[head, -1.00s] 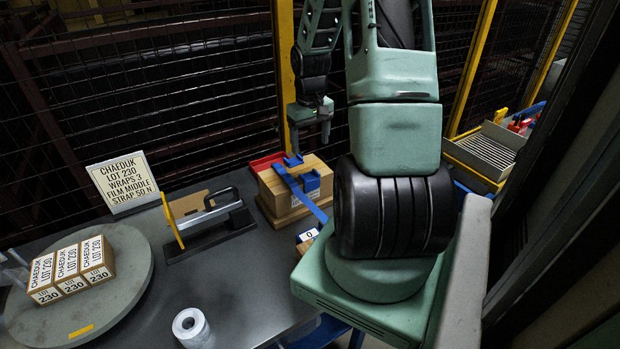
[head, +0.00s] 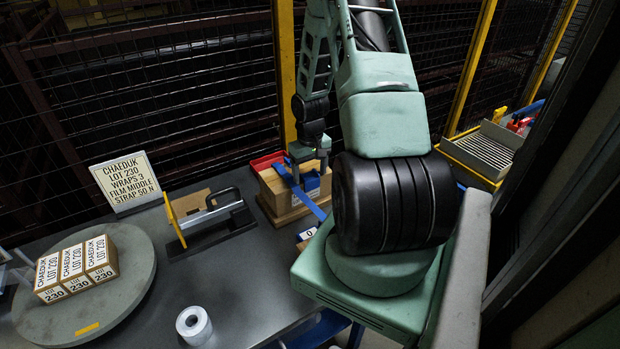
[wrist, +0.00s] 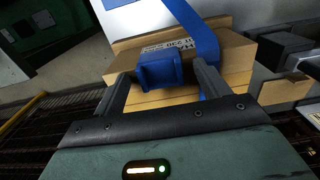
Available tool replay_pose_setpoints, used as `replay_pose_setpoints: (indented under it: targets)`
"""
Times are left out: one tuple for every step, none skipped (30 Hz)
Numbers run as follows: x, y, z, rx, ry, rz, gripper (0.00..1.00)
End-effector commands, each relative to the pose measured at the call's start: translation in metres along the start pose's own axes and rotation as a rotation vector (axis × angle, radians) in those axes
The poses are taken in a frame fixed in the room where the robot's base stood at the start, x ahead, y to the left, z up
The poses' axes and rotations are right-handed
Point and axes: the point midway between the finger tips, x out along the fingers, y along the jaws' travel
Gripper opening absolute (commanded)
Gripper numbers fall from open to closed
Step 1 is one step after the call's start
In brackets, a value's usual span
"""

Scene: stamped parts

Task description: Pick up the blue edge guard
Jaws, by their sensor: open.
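The blue edge guard (wrist: 160,72) is a small blocky piece at the edge of a wooden box (wrist: 240,75). In the wrist view it sits between the two fingers of my gripper (wrist: 161,82), with a gap to the finger on each side. My gripper is open and holds nothing. In the head view my gripper (head: 309,166) is low over the wooden box (head: 290,204), and the guard (head: 311,181) is partly covered by it. Contact between the fingers and the box cannot be told.
A blue strap (wrist: 192,22) runs over the box beside the guard. A red bin (head: 267,161) is behind the box. A black-based tool (head: 212,222), a round turntable (head: 118,298) with labelled cartons and a white roll (head: 194,325) occupy the table to the left.

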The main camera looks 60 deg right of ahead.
Motion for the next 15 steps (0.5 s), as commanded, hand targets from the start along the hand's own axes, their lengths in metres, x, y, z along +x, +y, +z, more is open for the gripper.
replay_pose_setpoints:
  targets:
    - [0.0000, 0.0001, -0.0002, 0.000, 0.000, 0.000, 0.75]
    - [0.0000, 0.0000, -0.0002, 0.000, 0.001, 0.000, 0.75]
    - [0.0000, 0.0000, -0.0002, 0.000, 0.000, 0.000, 0.75]
    - [-0.0001, 0.0000, -0.0002, 0.000, 0.000, 0.000, 0.75]
    - [-0.0001, 0.0000, -0.0002, 0.000, 0.000, 0.000, 0.66]
    - [-0.0001, 0.0000, -0.0002, 0.000, 0.000, 0.000, 0.55]
    - [-0.0001, 0.0000, -0.0002, 0.000, 0.000, 0.000, 0.47]
    - [-0.0002, 0.0000, -0.0002, 0.000, 0.000, 0.000, 0.38]
    - [-0.0002, 0.0000, -0.0002, 0.000, 0.000, 0.000, 0.27]
    - [-0.0002, 0.0000, -0.0002, 0.000, 0.000, 0.000, 0.26]
    - [-0.0002, 0.0000, -0.0002, 0.000, 0.000, 0.000, 0.26]
    - [-0.0003, 0.0000, -0.0002, 0.000, 0.001, 0.000, 0.23]
    - [-0.0003, 0.0000, -0.0002, -0.001, 0.001, 0.000, 0.23]
    - [-0.0003, 0.0000, -0.0002, -0.001, 0.001, 0.000, 0.22]
    - [-0.0003, -0.0001, -0.0002, -0.001, 0.000, 0.000, 0.22]
